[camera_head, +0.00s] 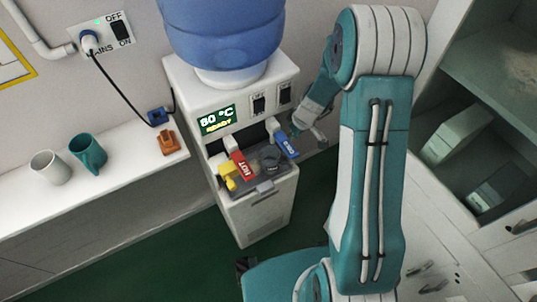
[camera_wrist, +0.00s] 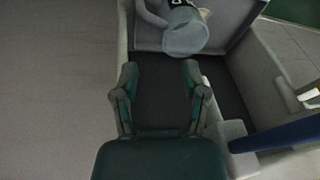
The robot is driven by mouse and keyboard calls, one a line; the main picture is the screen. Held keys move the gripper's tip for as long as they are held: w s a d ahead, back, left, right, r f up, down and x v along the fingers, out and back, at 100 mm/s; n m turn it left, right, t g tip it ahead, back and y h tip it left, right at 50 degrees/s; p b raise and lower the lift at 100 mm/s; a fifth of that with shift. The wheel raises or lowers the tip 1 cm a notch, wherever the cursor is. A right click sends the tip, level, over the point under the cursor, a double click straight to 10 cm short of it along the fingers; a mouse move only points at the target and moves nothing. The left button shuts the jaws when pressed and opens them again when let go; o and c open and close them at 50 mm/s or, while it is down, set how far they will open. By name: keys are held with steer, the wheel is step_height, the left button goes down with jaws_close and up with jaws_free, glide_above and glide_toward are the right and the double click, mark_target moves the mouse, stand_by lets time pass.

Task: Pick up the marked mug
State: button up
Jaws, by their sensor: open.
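A grey, rounded mug-like vessel (camera_wrist: 186,40) with a dark-on-light mark at its edge shows at the top of the wrist view, in the dispenser's bay. In the head view a dark grey round vessel (camera_head: 270,160) stands in the bay behind the taps, partly hidden; I cannot make out a mark there. My gripper (camera_wrist: 160,72) is open and empty, its fingers apart from the vessel and short of it. In the head view my gripper (camera_head: 317,134) is small, at the dispenser's right side, partly hidden by my arm.
The water dispenser (camera_head: 190,85) has a red HOT tap (camera_head: 241,164), a blue COLD tap (camera_head: 286,145) and a yellow piece (camera_head: 228,176). A white mug (camera_head: 50,168) and a teal mug (camera_head: 88,154) stand on the left shelf (camera_head: 125,160), with an orange object (camera_head: 167,141). Cabinets flank the right.

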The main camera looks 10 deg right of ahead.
steer(key=shift+w+a, duration=0.1)
steer(key=shift+w, duration=0.2)
glide_above(279, 153)
steer(key=d, duration=0.2)
steer(key=f, duration=0.4)
steer(key=shift+s+d+f, duration=0.1)
steer(key=shift+s+f, duration=0.1)
steer(key=shift+f, duration=0.15)
steer(key=x, duration=0.2)
steer(key=a+x, duration=0.1)
steer(key=x, duration=0.2)
steer(key=shift+r, duration=0.15)
steer(key=shift+f, duration=0.5)
jaws_close()
